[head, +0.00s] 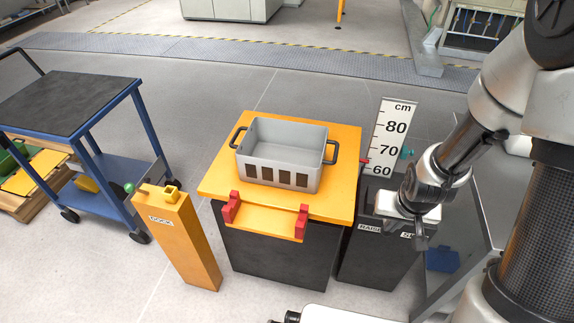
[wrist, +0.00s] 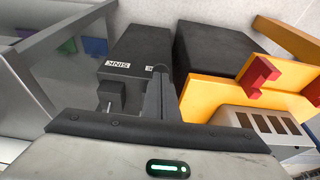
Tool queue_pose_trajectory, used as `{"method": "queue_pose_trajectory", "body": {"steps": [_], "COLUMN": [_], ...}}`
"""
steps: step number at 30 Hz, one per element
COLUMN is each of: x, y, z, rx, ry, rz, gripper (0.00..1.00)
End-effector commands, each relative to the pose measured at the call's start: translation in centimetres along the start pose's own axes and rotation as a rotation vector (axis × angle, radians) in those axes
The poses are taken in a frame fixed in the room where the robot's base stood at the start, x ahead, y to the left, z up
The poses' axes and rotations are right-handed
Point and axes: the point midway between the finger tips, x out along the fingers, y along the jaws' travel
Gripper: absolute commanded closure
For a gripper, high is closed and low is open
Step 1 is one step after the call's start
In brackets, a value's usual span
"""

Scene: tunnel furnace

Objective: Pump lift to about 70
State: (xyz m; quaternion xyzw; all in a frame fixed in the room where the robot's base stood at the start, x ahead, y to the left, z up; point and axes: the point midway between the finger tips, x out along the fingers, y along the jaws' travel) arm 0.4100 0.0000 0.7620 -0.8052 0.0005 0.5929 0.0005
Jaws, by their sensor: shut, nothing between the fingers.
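The lift has a yellow top (head: 225,178) over a black body. A white cm scale (head: 388,125) marked 60, 70 and 80 stands behind its right edge. A small red mark shows beside the scale, between 60 and 70; the exact reading is unclear. The black pump box (head: 370,262) to the right carries labels RAISE and SINK. My gripper (head: 415,232) is over this box and hides part of its top. In the wrist view my gripper (wrist: 160,75) is shut and empty, beside the SINK label (wrist: 117,64) and a dark block (wrist: 110,98); contact is unclear.
A grey crate (head: 280,135) with black handles sits on the lift top, behind red brackets (head: 302,222). A yellow DOCK post (head: 185,240) and a blue trolley (head: 65,105) stand to the left. A grey frame (head: 470,240) is close on the right.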

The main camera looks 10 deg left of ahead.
Motion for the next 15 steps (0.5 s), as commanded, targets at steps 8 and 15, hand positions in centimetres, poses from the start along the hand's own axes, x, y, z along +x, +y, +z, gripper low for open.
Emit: {"method": "queue_pose_trajectory", "body": {"steps": [8, 15], "x": [-1.5, -4.0], "y": [0.0, -0.1], "z": [-0.8, -3.5], "rx": [-0.001, -0.002], "ry": [-0.001, 0.001], "rz": [0.0, -0.001], "gripper": [1.0, 1.0]}}
